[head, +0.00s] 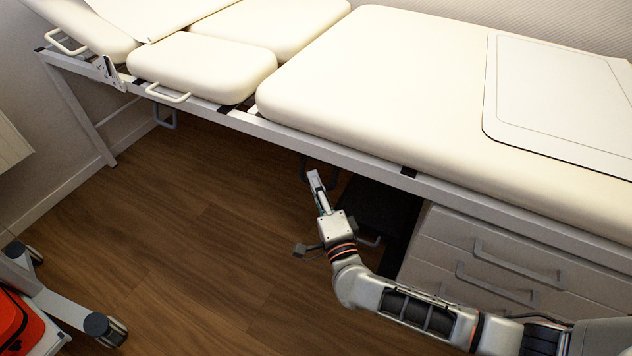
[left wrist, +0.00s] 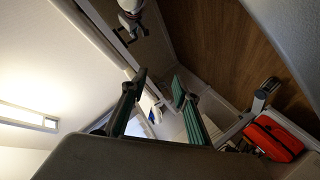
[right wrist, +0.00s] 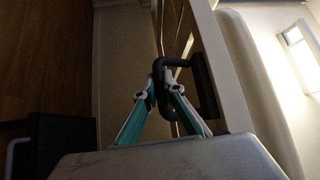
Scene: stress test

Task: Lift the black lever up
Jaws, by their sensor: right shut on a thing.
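The black lever (right wrist: 205,88) is a dark U-shaped handle under the edge of the exam table. My right gripper (right wrist: 162,76) is shut on the lever's outer bar in the right wrist view. In the head view, my right gripper (head: 316,180) reaches under the table's front rail, and the lever is mostly lost in shadow. My left gripper (left wrist: 158,80) has its fingers apart, with nothing between them in the left wrist view. It is not in the head view.
The cream exam table (head: 370,95) with its metal rail (head: 330,145) spans the head view. A drawer cabinet (head: 450,240) stands under it at right. A wheeled stand (head: 55,305) with a red bag (head: 12,320) is at lower left. The wooden floor (head: 190,240) between is clear.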

